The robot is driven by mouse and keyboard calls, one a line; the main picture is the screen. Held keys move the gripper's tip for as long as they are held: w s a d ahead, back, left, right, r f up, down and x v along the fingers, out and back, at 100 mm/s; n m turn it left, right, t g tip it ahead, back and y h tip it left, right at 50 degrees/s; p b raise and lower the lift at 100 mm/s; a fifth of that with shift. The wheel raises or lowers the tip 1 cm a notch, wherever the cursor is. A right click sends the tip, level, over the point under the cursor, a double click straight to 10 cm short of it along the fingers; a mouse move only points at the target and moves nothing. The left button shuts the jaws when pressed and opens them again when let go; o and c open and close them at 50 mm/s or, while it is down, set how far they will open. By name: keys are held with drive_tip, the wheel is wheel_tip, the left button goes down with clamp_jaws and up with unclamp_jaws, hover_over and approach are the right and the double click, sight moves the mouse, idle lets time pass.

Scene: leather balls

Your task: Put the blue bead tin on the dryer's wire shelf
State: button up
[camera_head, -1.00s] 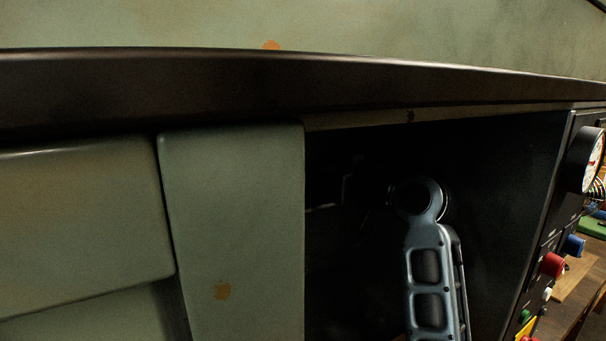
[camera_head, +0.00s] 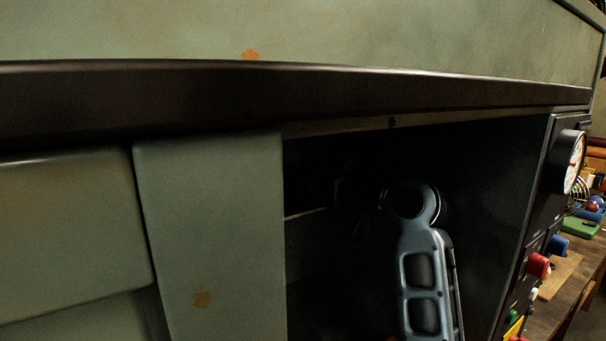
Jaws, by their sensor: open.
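The dryer (camera_head: 208,220) fills most of the view, with a worn green body and a dark open chamber (camera_head: 490,180). A thin pale line (camera_head: 305,214) shows inside the chamber at its left; I cannot tell whether it is part of the wire shelf. My arm reaches up into the opening, its round joint in front of the dark interior. My gripper is not visible; the dark chamber or my own arm hides it. I cannot make out the blue bead tin.
A dark ledge (camera_head: 300,95) runs above the opening. On the right, the control panel carries a round dial (camera_head: 574,162), a red knob (camera_head: 538,265) and a blue knob (camera_head: 557,245). Beyond it is a wooden bench (camera_head: 580,275) with a green item (camera_head: 580,227) on it.

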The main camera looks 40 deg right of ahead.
drive_tip(key=s+b, duration=0.2)
drive_tip(key=s, duration=0.9)
drive_tip(key=shift+s+d, duration=0.2)
drive_tip(key=shift+d, duration=0.1)
drive_tip(key=shift+f, duration=0.15)
drive_tip(key=s+a+f+m+g+h, duration=0.1)
drive_tip(key=s+a+f, duration=0.15)
drive_tip(key=f, duration=0.45)
drive_tip(key=s+a+f+m+g+h, duration=0.1)
drive_tip(key=s+a+f, duration=0.1)
drive_tip(key=s+f, duration=0.35)
drive_tip(key=s+a+f+m+g+h, duration=0.1)
drive_tip(key=a+f, duration=0.2)
drive_tip(key=f, duration=0.6)
drive_tip(key=s+a+f+n+y, duration=0.1)
drive_tip(key=s+a, duration=0.4)
drive_tip(key=s, duration=0.5)
drive_tip(key=s+a+f+n+y, duration=0.1)
drive_tip(key=s+a+f, duration=0.2)
drive_tip(key=s, duration=0.8)
drive_tip(key=shift+a+f, duration=0.15)
drive_tip(key=shift+a, duration=0.95)
